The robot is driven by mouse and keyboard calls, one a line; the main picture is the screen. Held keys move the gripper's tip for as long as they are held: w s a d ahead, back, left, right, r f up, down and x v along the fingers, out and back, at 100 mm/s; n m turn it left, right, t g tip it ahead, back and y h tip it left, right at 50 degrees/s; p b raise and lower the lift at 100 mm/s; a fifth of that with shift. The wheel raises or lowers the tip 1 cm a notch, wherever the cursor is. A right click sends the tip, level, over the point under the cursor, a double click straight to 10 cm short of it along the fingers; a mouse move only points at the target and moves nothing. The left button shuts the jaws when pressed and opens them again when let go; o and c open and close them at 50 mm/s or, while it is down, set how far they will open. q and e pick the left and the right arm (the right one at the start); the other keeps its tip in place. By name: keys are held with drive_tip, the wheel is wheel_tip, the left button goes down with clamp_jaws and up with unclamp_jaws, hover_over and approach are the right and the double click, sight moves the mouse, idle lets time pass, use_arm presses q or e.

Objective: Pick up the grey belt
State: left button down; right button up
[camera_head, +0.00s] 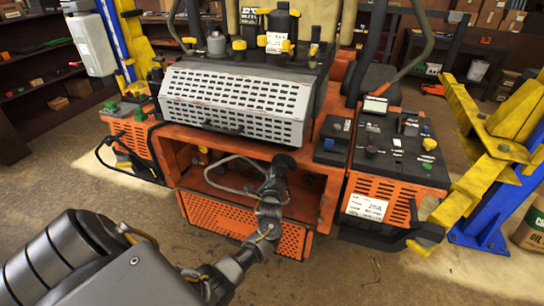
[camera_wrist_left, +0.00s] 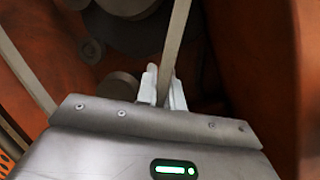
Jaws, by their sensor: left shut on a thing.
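The grey belt (camera_head: 236,157) shows as a pale loop in the open orange bay at the front of the mower (camera_head: 328,190). My left arm reaches in from the lower left, and my left gripper (camera_head: 284,163) is at the right side of the bay; its fingers are hard to make out there. In the left wrist view, the light fingers of my left gripper (camera_wrist_left: 165,82) are shut on one strand of the grey belt (camera_wrist_left: 178,40). Another strand runs apart at the left of that view. Part of the belt is hidden by the gripper. My right gripper is out of view.
Orange walls close in around the gripper in the wrist view, with dark round parts (camera_wrist_left: 120,86) behind it. A perforated orange panel (camera_head: 225,218) lies below the bay. A grey slotted cover (camera_head: 235,97) is above. Yellow-and-blue lift posts (camera_head: 500,150) stand at the sides.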

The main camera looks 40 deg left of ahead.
use_arm(q)
drive_tip(key=p+v, duration=0.5)
drive_tip(key=v, duration=0.5)
drive_tip(key=shift+d, duration=0.15)
idle(0.5)
